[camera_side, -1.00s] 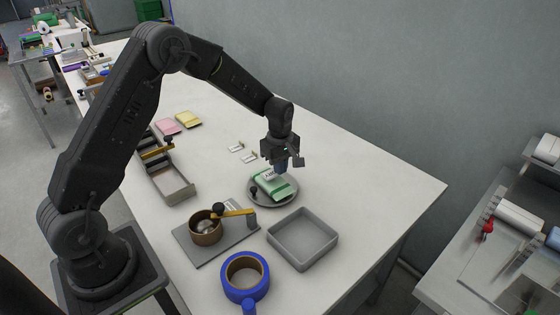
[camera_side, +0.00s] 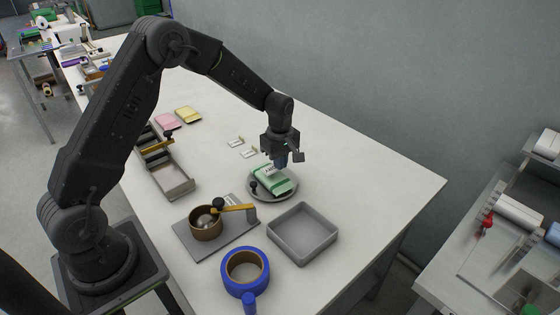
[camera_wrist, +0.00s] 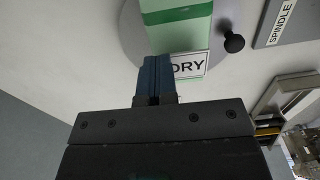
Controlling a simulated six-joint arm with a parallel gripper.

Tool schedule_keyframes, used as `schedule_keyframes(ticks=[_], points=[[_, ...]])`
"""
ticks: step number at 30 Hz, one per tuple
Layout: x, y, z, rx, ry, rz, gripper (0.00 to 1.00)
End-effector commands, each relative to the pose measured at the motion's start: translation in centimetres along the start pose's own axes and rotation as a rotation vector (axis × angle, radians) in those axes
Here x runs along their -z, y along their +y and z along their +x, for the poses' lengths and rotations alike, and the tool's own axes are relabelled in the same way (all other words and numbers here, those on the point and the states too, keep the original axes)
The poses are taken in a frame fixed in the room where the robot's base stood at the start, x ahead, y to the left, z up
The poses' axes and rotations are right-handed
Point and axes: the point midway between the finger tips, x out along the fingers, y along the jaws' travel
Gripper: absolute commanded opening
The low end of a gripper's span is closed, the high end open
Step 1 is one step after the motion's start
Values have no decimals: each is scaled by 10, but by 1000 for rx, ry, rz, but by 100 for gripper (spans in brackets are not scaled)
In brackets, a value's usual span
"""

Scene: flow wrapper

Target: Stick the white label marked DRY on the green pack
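The green pack (camera_side: 268,183) lies on a round grey plate (camera_side: 288,192), and it fills the top middle of the wrist view (camera_wrist: 180,35). The white label marked DRY (camera_wrist: 190,65) lies flat against the pack's near part, within its width; it also shows in the side view (camera_side: 268,169). My gripper (camera_wrist: 154,58) is over the pack, its blue fingers shut together at the label's left end. They hide that end, where they appear to pinch it. I cannot see whether the whole label touches the pack.
A small black knob (camera_wrist: 234,43) stands on the plate's rim. Two loose labels (camera_side: 242,148) lie behind the plate. An empty grey tray (camera_side: 303,252), a blue tape roll (camera_side: 233,283) and a spindle base (camera_side: 187,232) are nearer. Pink (camera_side: 167,121) and yellow (camera_side: 188,115) packs lie farther back.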

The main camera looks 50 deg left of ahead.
Motion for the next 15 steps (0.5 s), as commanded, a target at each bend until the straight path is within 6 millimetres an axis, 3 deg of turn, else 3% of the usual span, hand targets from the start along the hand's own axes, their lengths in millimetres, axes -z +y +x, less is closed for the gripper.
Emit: schedule_keyframes(ticks=[15], points=[[0, 0, 8, 1, 0, 0, 0]])
